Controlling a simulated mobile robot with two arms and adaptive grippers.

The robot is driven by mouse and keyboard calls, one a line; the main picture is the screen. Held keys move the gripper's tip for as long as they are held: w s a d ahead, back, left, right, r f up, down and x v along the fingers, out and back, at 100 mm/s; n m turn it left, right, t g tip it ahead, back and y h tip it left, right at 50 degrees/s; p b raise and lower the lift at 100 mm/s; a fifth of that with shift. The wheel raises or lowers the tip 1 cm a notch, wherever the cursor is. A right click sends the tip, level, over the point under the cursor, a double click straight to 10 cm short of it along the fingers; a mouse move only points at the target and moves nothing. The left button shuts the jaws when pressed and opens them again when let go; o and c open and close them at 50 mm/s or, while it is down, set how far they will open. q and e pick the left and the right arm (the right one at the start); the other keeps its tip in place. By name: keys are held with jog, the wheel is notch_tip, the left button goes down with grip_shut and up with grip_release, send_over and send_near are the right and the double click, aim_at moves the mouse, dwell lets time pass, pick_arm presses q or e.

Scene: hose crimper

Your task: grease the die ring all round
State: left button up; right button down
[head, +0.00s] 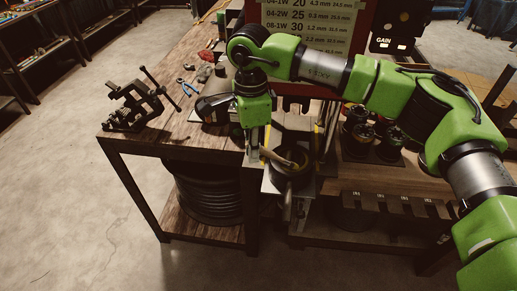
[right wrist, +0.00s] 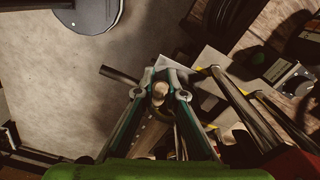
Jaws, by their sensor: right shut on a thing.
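My right gripper (head: 254,142) points down at the near edge of the bench, beside the crimper. It is shut on a tan, rod-like thing (right wrist: 159,93), seen between its fingers in the right wrist view; it looks like a brush handle. In the head view a pale tan piece (head: 282,158) slants from near the fingertips to the right, across the dark round die ring (head: 303,171) of the crimper. Whether its end touches the ring I cannot tell. Grease on the ring is too small to make out. My left gripper is not in view.
A black clamp-like vise (head: 132,105) stands at the bench's left corner, with blue-handled pliers (head: 187,87) behind. Dark round dies (head: 388,140) stand to the right. A size chart (head: 318,22) rises behind my arm. A coiled hose (head: 207,190) lies on the lower shelf.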

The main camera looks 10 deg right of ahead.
jog(key=shift+a, duration=0.4)
jog(key=shift+w, duration=0.1)
jog(key=shift+w, duration=1.3)
notch_tip(320, 180, up, 7)
jog(key=p, duration=0.3)
jog(key=shift+r, duration=0.2)
